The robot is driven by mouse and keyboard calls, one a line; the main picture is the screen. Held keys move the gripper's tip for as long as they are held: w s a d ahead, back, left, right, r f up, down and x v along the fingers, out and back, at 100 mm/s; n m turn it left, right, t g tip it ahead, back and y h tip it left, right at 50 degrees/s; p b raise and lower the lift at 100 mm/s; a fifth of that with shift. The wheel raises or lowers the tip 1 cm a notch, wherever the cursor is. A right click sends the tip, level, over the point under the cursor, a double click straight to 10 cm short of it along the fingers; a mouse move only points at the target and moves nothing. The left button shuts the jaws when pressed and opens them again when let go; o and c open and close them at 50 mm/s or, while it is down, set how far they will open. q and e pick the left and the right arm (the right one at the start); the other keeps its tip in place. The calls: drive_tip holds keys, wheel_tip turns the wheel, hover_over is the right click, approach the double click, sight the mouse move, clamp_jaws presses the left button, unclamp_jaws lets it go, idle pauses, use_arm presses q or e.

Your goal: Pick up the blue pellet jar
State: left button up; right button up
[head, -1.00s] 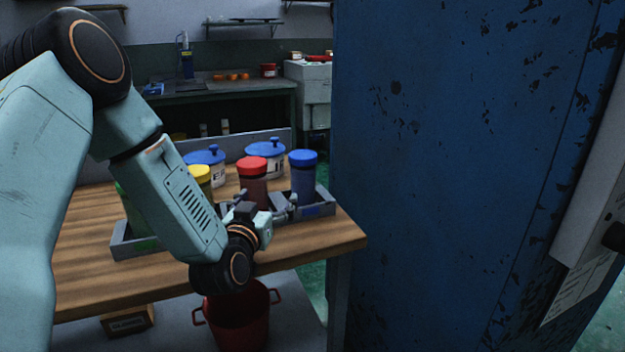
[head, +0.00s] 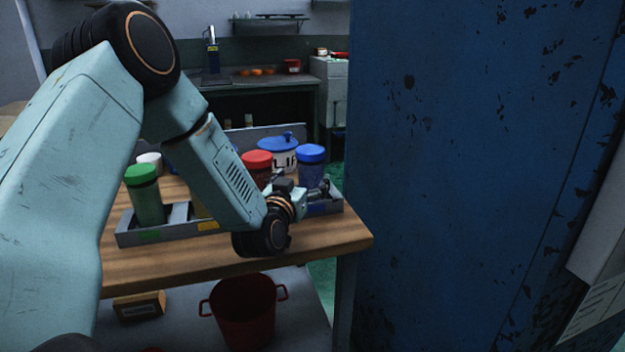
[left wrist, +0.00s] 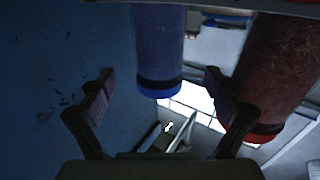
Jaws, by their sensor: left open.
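The blue pellet jar (head: 311,155) has a blue lid and stands upright at the right end of the grey tray on the wooden table. In the left wrist view the blue jar (left wrist: 158,45) appears upside down, ahead of and roughly between the fingers. My left gripper (head: 318,190) is low in front of the jar, partly hiding its lower part. In the left wrist view the gripper (left wrist: 160,100) is open and empty. My right gripper is not in view.
A red-lidded jar (head: 257,162) stands left of the blue one and close to a finger in the wrist view (left wrist: 275,75). A green jar (head: 146,195) is at the tray's (head: 130,238) left. A tall blue cabinet (head: 450,180) stands right of the table. A red bucket (head: 243,315) is below.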

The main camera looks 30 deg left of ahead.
use_arm(q)
drive_tip(key=shift+b+x, duration=0.65)
drive_tip(key=shift+x, duration=2.5)
drive_tip(key=shift+s, duration=0.1)
drive_tip(key=shift+r, duration=0.1)
drive_tip(key=c, duration=1.5)
